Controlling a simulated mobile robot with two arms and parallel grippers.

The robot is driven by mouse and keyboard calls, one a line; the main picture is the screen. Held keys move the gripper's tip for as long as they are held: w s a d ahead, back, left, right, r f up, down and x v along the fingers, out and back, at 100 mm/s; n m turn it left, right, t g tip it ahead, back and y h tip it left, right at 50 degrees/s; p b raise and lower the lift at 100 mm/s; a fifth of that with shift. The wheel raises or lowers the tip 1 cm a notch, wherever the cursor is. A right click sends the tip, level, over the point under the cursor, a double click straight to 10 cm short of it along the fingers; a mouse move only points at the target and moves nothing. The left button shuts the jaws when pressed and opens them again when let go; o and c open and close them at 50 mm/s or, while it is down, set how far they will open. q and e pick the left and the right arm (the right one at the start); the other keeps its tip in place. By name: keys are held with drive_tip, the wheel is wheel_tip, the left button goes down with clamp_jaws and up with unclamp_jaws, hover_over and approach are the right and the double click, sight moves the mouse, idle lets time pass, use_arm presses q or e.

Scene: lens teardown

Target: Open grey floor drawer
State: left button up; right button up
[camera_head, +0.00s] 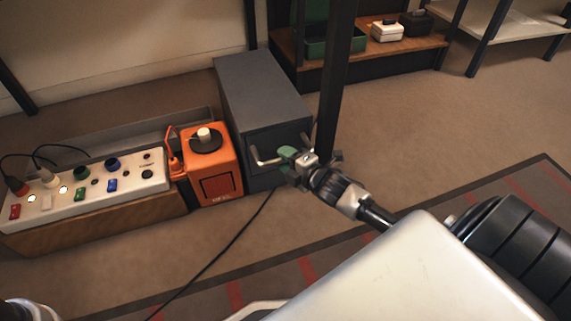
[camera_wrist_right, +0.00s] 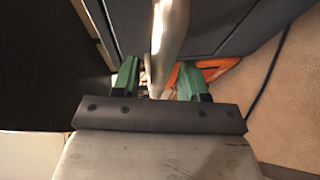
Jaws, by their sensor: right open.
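The grey floor drawer unit (camera_head: 264,88) stands on the floor in the middle of the head view, with a metal bar handle (camera_head: 264,160) on its front. My right gripper (camera_head: 287,156) is at the right end of this handle. In the right wrist view the handle (camera_wrist_right: 170,40) runs down between the two green fingers of my right gripper (camera_wrist_right: 158,82), which stand apart on either side of it. Whether a finger touches the handle I cannot tell. The drawer front looks closed against the cabinet. My left gripper does not show.
A dark post (camera_head: 335,80) rises right of the drawer. A black cable (camera_head: 225,245) crosses the floor in front.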

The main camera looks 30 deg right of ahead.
drive_tip(key=shift+w, duration=0.3)
clamp_jaws()
